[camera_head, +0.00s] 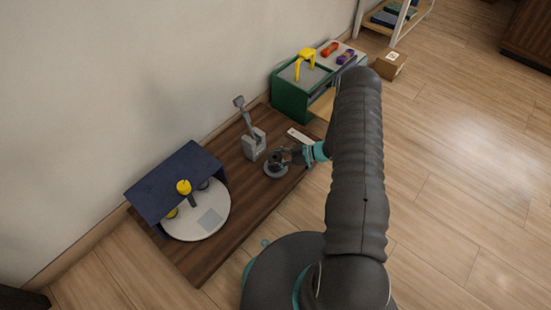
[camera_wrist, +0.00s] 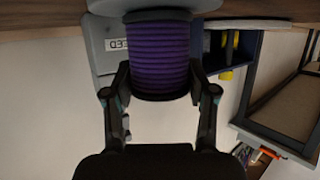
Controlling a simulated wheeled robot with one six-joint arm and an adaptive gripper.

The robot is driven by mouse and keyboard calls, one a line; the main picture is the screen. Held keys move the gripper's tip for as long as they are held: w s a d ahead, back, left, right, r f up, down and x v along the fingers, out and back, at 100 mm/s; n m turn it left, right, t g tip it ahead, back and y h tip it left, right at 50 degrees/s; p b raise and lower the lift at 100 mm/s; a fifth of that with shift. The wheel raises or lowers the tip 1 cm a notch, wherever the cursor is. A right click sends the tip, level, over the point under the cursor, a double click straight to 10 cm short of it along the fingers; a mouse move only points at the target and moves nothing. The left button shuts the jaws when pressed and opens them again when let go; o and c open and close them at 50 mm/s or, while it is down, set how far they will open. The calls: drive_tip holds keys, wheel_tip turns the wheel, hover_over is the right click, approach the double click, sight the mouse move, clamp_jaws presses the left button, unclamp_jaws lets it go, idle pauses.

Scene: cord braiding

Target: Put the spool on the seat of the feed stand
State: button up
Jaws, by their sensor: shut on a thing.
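The spool, wound with purple cord, shows close up in the wrist view (camera_wrist: 160,50). It is between the two fingers of my gripper (camera_wrist: 160,80), which is shut on it. In the head view my gripper (camera_head: 287,156) is low over the wooden board, just above a grey round disc (camera_head: 276,172). In the wrist view a pale grey round surface (camera_wrist: 110,8) meets the spool's far end; I cannot tell whether the spool rests on it. The grey feed stand (camera_head: 253,147) with a tilted upper arm is just left of my gripper. Its label (camera_wrist: 118,44) appears upside down in the wrist view.
A white turntable (camera_head: 215,196) with yellow-topped pieces stands under a dark blue hood (camera_head: 165,182) on the left of the board (camera_head: 205,262). A green box (camera_head: 290,98) with a yellow handle (camera_head: 304,62) is at the back. The floor at right is clear.

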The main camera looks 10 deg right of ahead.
drive_tip(key=shift+f, duration=0.2)
drive_tip(key=o, duration=1.2)
drive_tip(key=shift+r, duration=0.15)
